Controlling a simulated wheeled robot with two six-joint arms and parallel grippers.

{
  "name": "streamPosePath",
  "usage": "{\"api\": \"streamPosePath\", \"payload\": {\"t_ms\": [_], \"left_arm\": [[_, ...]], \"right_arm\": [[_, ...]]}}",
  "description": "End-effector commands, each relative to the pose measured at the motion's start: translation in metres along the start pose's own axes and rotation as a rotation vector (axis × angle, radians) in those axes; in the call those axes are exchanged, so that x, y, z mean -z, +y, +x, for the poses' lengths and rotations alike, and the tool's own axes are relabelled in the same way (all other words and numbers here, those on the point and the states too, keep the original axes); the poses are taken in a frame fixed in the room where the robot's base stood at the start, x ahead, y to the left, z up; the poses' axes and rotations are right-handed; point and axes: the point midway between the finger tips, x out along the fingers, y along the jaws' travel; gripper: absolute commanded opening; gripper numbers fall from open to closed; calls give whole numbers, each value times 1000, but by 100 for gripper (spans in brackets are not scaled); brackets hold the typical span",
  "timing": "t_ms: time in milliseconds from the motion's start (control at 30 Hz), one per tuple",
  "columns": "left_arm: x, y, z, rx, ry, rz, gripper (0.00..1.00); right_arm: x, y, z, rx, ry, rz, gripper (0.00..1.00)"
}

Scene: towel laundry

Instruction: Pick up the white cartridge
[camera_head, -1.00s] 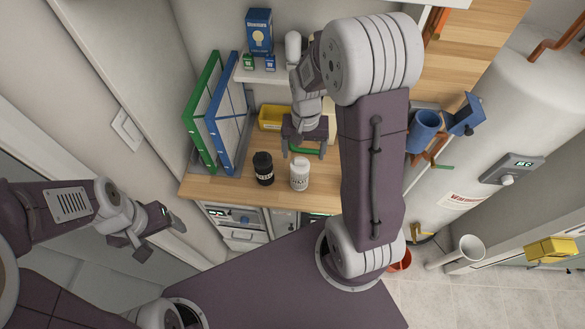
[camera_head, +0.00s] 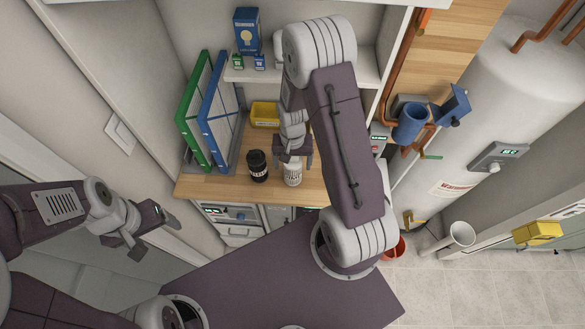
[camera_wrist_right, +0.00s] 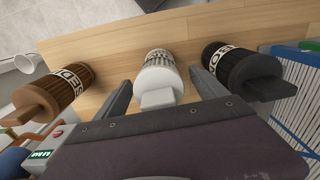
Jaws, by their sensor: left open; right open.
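The white cartridge (camera_head: 292,174) stands upright on the wooden counter, partly covered from above by my right gripper (camera_head: 294,160) in the head view. In the right wrist view the white cartridge (camera_wrist_right: 160,78) lies between the two open fingers of my right gripper (camera_wrist_right: 165,92), with space on both sides; I cannot tell whether either finger touches it. My left gripper (camera_head: 148,238) is open and empty, off to the left, away from the counter.
A black cartridge (camera_head: 257,166) stands just left of the white one. A brown cartridge (camera_wrist_right: 60,90) stands on the other side in the wrist view. Green and blue binders (camera_head: 213,112) stand at the left, with a yellow bin (camera_head: 264,114) behind. A wooden counter edge (camera_head: 215,190) runs in front.

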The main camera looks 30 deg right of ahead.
Motion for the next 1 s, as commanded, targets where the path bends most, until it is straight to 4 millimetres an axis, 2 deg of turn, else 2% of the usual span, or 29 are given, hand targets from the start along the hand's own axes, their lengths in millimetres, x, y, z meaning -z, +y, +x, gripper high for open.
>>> {"api": "streamPosePath", "payload": {"t_ms": [33,267,567,733,833,1000], "left_arm": [[0,0,0,0,0,0,77],[0,0,0,0,0,0,77],[0,0,1,0,0,0,77],[-1,0,7,0,0,0,77],[-1,0,12,0,0,0,77],[-2,0,21,0,0,0,77]], "right_arm": [[0,0,0,0,0,0,73],[0,0,0,0,0,0,9],[0,0,-3,0,0,0,8],[1,0,-20,2,4,0,8],[2,-1,-41,3,8,0,8],[-16,36,-63,1,4,7,8]]}}
